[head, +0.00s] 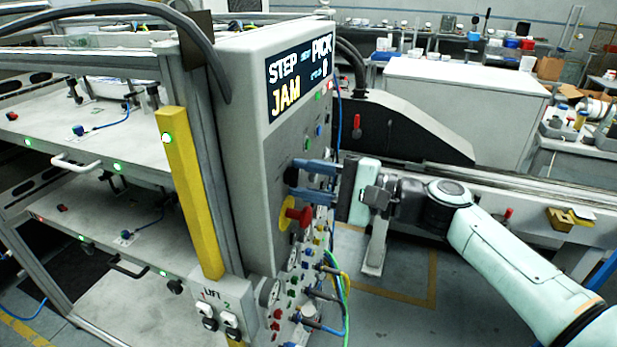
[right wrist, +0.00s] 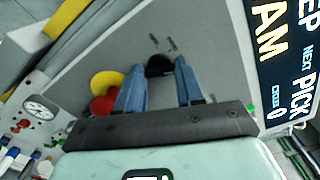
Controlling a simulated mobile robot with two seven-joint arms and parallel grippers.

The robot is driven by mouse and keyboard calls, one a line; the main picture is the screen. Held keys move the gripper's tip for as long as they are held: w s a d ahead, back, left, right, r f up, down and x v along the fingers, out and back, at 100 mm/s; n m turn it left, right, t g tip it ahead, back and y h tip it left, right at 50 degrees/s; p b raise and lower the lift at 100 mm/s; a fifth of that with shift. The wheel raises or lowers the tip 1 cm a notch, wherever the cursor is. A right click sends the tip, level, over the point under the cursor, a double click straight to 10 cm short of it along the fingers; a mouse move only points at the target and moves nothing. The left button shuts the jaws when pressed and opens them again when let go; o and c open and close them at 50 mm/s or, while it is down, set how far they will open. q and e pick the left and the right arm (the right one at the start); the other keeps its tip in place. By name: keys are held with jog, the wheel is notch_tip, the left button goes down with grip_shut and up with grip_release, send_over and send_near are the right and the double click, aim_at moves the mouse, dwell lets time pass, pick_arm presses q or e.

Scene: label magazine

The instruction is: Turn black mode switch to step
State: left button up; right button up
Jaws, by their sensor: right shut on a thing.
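The black mode switch (head: 291,177) sits on the side face of the grey control panel (head: 240,150), above a red knob on a yellow disc. My right gripper (head: 300,178) reaches it from the right, with its two blue fingers shut on the switch, one above and one below. In the right wrist view the black switch (right wrist: 160,66) shows between the blue fingertips (right wrist: 162,70). The fingers partly hide the switch, and I cannot read its pointer position. The display (head: 300,75) above shows STEP, PICK and JAM. My left gripper is not in view.
The red knob (head: 300,214) on its yellow disc (head: 285,228) is close below the fingers. Several small valves, gauges and hoses crowd the lower panel. A yellow post (head: 190,190) stands at the panel's left. The floor right of the panel is mostly clear.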

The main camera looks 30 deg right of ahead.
jog(key=o, duration=1)
jog(key=shift+o, duration=0.2)
jog(key=b+v, duration=0.1)
jog(key=v, duration=1.2)
jog(key=shift+s, duration=0.25)
jog(key=shift+d, duration=0.1)
